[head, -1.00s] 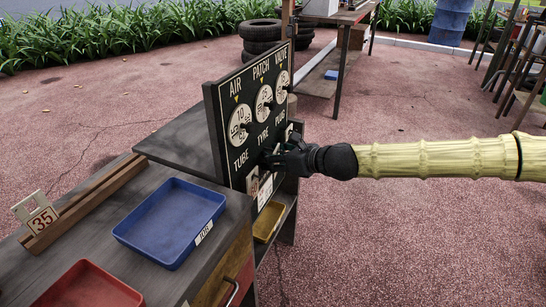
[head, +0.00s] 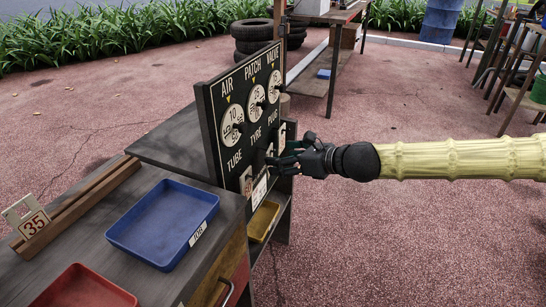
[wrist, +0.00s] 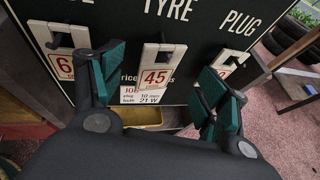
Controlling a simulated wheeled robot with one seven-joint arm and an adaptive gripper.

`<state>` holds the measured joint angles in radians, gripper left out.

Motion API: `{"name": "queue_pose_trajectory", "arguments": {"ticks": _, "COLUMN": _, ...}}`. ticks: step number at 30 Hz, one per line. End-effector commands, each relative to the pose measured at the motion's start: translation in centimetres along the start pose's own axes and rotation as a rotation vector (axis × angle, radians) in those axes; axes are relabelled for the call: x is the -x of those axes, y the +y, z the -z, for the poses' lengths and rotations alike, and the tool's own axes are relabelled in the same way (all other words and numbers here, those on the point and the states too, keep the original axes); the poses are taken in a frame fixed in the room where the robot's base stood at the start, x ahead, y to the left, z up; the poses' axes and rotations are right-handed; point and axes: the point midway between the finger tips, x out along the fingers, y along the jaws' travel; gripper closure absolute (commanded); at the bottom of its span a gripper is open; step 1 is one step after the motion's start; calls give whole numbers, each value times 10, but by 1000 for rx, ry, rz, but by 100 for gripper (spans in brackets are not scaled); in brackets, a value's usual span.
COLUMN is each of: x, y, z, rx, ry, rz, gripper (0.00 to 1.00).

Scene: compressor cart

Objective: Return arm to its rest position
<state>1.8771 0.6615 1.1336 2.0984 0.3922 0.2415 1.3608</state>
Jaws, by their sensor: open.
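My gripper (head: 284,158) is open in front of the lower part of the black price board (head: 208,110). In the wrist view my gripper (wrist: 168,85) has its two green-padded fingers spread wide, with nothing between them touching the pads. A white tag reading 45 (wrist: 158,68) hangs under the word TYRE, seen between the fingers. A tag with a 6 (wrist: 62,62) hangs at the left, partly behind the left finger.
A blue tray (head: 150,247) and a red tray (head: 88,290) sit on the dark cart top. A 35 tag (head: 33,222) stands by a wooden rail (head: 85,205). A yellow tray (head: 262,222) lies on a shelf below the board. Open paving lies right of the cart.

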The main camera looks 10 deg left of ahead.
Motion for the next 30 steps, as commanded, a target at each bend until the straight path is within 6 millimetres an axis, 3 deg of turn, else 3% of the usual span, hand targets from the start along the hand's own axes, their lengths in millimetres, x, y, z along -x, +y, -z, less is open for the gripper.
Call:
{"name": "queue_pose_trajectory", "arguments": {"ticks": 9, "x": 44, "y": 0, "z": 0, "rx": 1, "ry": -1, "rz": 1, "gripper": 26}}
{"name": "queue_pose_trajectory", "arguments": {"ticks": 14, "x": 52, "y": 0, "z": 1, "rx": 2, "ry": 1, "rz": 1, "gripper": 26}}
{"name": "queue_pose_trajectory", "arguments": {"ticks": 17, "x": 49, "y": 4, "z": 12, "rx": 20, "ry": 19, "rz": -4, "gripper": 26}}
{"name": "queue_pose_trajectory", "arguments": {"ticks": 20, "x": 40, "y": 16, "z": 39, "rx": 66, "ry": 64, "rz": -16, "gripper": 26}}
{"name": "queue_pose_trajectory", "arguments": {"ticks": 23, "x": 28, "y": 32, "z": 79, "rx": 142, "ry": 128, "rz": -38, "gripper": 26}}
{"name": "queue_pose_trajectory", "arguments": {"ticks": 30, "x": 15, "y": 76, "z": 187, "rx": 363, "ry": 295, "rz": -116, "gripper": 26}}
